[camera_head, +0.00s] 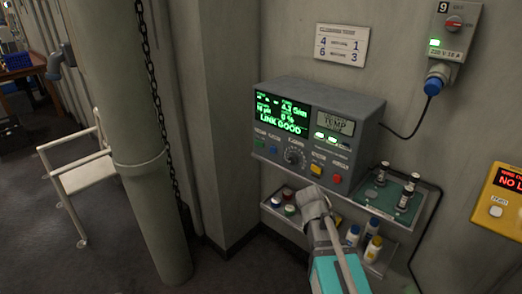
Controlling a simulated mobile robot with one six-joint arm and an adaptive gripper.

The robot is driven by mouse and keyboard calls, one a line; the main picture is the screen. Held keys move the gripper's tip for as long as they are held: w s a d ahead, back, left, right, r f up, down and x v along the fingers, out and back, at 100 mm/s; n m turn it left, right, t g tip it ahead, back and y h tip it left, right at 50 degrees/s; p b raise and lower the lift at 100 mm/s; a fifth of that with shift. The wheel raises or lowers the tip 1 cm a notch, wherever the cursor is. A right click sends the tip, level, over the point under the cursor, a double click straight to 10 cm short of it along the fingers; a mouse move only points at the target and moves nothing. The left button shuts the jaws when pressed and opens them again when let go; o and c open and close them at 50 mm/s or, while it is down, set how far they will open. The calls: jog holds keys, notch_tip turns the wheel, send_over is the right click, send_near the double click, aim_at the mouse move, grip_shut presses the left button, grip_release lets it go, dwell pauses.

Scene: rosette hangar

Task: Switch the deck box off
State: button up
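A grey box, which looks like the deck box (268,148), sits on a wall shelf. Its green display (283,113) is lit and reads LINK GOOD. Its front has a dark round knob (293,156), green and blue buttons at left, a yellow button (316,168), a red button (336,178) and lit green indicators at right. A small panel reading TEMP is at its upper right. My gripper (314,196) is just below and in front of the box's lower right front. Its fingers are too small and hidden to tell open from shut. Contact with the box cannot be told.
A wall socket box (449,40) with a red switch and a blue plug hangs at upper right. Small bottles stand on a green tray (384,206); jars and bottles sit on the lower shelf (267,205).

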jog(key=w+a+r+n+t+h+b, duration=0.2)
jog(key=w+a+n+t, duration=0.15)
jog(key=w, duration=0.55)
jog(key=n+t+y+b, duration=0.4)
jog(key=n+t+b, duration=0.1)
jog(key=n+t, duration=0.55)
send_near(261, 145)
jog(key=s, duration=0.5)
jog(key=shift+s+a+r, duration=0.15)
jog(key=shift+a+r, duration=0.1)
jog(key=shift+a, duration=0.05)
jog(key=shift+w+d, duration=0.3)
jog(key=shift+w, duration=2)
jog(key=shift+w+d, duration=0.35)
jog(key=shift+w, duration=1.9)
jog(key=shift+w+d, duration=0.3)
jog(key=shift+w, duration=2)
